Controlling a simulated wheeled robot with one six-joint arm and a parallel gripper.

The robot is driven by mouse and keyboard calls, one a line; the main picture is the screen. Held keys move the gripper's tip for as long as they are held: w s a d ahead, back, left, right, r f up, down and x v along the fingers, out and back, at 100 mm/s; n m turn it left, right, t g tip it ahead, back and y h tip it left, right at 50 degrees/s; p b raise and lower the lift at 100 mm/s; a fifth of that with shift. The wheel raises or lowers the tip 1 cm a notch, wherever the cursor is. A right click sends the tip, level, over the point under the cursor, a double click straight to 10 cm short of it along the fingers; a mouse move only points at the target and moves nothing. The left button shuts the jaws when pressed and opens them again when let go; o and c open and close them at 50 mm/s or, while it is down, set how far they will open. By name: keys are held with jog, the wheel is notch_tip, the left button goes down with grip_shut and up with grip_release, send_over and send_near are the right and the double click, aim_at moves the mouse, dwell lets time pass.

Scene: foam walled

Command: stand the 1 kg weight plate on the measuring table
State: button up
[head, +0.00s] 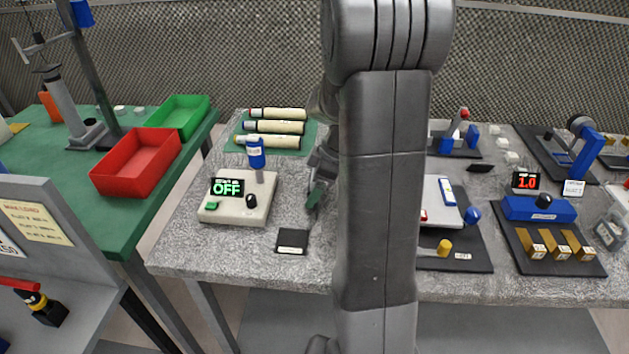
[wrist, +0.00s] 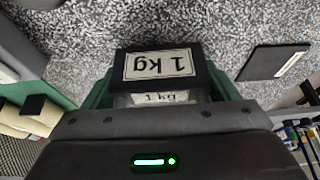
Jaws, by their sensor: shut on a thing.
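In the head view the gripper (head: 315,196) shows as a green finger left of my arm, over the grey bench; the plate cannot be made out there. The wrist view does not show clearly whether the plate touches the bench. A pale flat-topped platform (head: 436,193), possibly the measuring table, is right of my arm and partly hidden by it.
A black square pad (head: 292,241) lies near the bench's front edge, also in the wrist view (wrist: 273,62). A control box (head: 238,200) reading "OFF" and several pale cylinders (head: 275,127) are left of my gripper. Brass blocks (head: 559,246) are at right.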

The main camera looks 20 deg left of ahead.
jog(key=shift+f, duration=0.15)
jog(key=o, duration=1.7)
jog(key=v, duration=1.2)
